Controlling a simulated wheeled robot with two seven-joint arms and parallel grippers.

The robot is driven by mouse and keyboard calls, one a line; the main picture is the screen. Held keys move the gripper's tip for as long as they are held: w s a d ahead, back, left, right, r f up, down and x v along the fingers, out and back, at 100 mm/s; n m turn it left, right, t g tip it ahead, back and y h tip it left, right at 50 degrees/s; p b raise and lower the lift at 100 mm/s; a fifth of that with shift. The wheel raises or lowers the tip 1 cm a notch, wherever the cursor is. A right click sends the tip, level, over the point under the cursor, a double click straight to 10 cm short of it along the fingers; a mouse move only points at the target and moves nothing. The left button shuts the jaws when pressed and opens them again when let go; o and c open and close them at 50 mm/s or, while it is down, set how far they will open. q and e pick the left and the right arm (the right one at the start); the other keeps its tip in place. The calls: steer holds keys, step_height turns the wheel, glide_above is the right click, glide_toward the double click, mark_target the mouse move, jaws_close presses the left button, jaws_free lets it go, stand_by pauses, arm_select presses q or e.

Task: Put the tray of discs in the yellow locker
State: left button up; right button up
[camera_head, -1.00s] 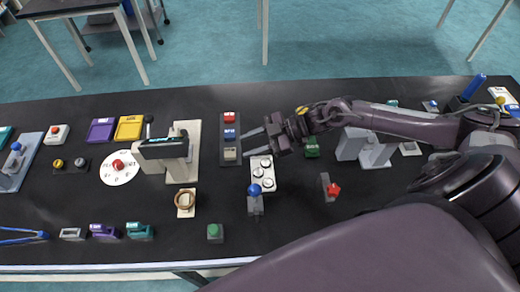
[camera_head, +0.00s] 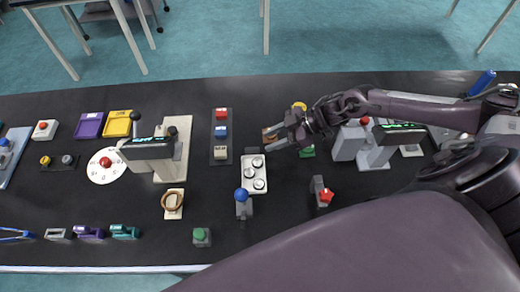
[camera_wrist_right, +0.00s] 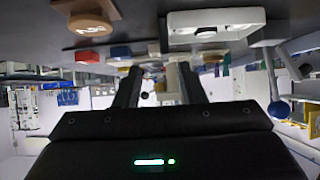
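The tray of discs (camera_head: 246,188) is a small white tray with several round grey-white discs, lying on the black bench right of centre. A white tray-like thing, probably the same one, shows at the top of the right wrist view (camera_wrist_right: 240,17). My right gripper (camera_head: 268,138) is beyond the tray and slightly to its right, apart from it. Its fingers are spread, with nothing held between them in the wrist view (camera_wrist_right: 160,90). A shallow yellow box (camera_head: 118,123) at the back left is the likely yellow locker. My left gripper is out of view.
A purple box (camera_head: 90,125) sits beside the yellow one. A grey device with a dark display (camera_head: 147,149) and a switch strip (camera_head: 220,152) stand between them and the tray. A blue-knobbed lever (camera_head: 242,197) stands just in front of the tray. A red-knobbed lever (camera_head: 326,197) is to the right.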

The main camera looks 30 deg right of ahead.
mark_target(253, 149)
steer(key=a, duration=0.2)
steer(key=a+p, duration=0.1)
steer(key=shift+w+a+f, duration=0.35)
steer(key=shift+f, duration=0.05)
steer(key=f, duration=0.1)
steer(key=w+a+f+p, duration=0.1)
steer(key=a+f, duration=0.1)
steer(key=shift+w+p, duration=0.25)
steer(key=shift+p, duration=0.1)
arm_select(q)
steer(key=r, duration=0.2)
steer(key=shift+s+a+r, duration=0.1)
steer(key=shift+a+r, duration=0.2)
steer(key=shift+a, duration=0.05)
arm_select(e)
steer(key=shift+a, duration=0.3)
steer(key=shift+d, duration=0.1)
jaws_close()
